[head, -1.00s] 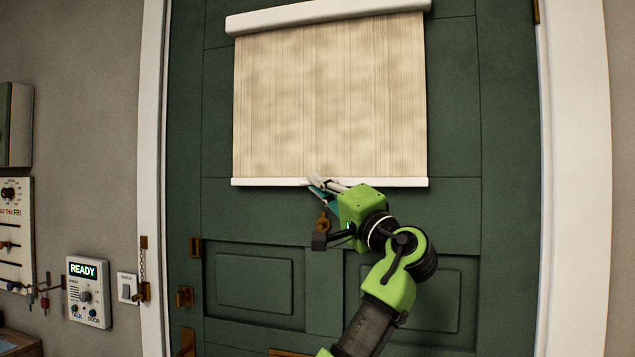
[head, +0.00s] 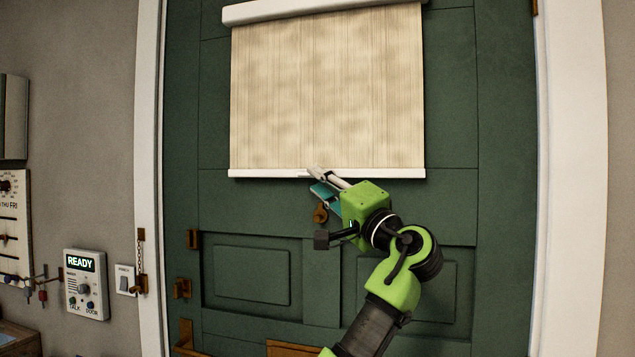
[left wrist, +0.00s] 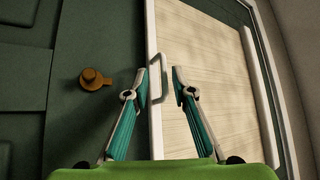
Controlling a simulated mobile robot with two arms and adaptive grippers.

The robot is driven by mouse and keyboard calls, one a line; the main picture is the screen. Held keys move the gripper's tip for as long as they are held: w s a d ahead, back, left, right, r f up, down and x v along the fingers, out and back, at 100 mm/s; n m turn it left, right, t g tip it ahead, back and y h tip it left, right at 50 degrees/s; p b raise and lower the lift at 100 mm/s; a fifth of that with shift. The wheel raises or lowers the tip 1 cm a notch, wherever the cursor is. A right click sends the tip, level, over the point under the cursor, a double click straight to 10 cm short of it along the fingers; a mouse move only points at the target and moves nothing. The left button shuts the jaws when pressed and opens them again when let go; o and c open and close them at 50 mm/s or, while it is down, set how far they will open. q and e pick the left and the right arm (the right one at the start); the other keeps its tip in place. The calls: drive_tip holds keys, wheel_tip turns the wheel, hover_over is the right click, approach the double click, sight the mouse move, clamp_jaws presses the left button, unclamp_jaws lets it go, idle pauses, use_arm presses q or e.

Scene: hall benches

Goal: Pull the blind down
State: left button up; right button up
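The blind (head: 325,90) hangs on the green door (head: 450,210), beige fabric below a white top casing, with a white bottom bar (head: 260,173) across the upper door. In the left wrist view the blind (left wrist: 210,80) lies to the right, its bottom bar (left wrist: 152,40) running upright in the picture. A white loop handle (left wrist: 161,75) stands out from the bar. My left gripper (head: 318,181) is at the middle of the bar. In the left wrist view my left gripper (left wrist: 159,80) is open, its fingertips apart on either side of the handle. My right gripper is not in view.
A brass knob (left wrist: 95,79) sits on the door just below the bar. Left of the door are a panel reading READY (head: 87,284), a switch (head: 125,280), a door chain (head: 141,262) and a wall board with sliders (head: 14,230).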

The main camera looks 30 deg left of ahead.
use_arm(q)
drive_tip(key=v, duration=1)
drive_tip(key=shift+d+f, duration=0.15)
drive_tip(key=shift+d, duration=0.2)
drive_tip(key=shift+s, duration=0.1)
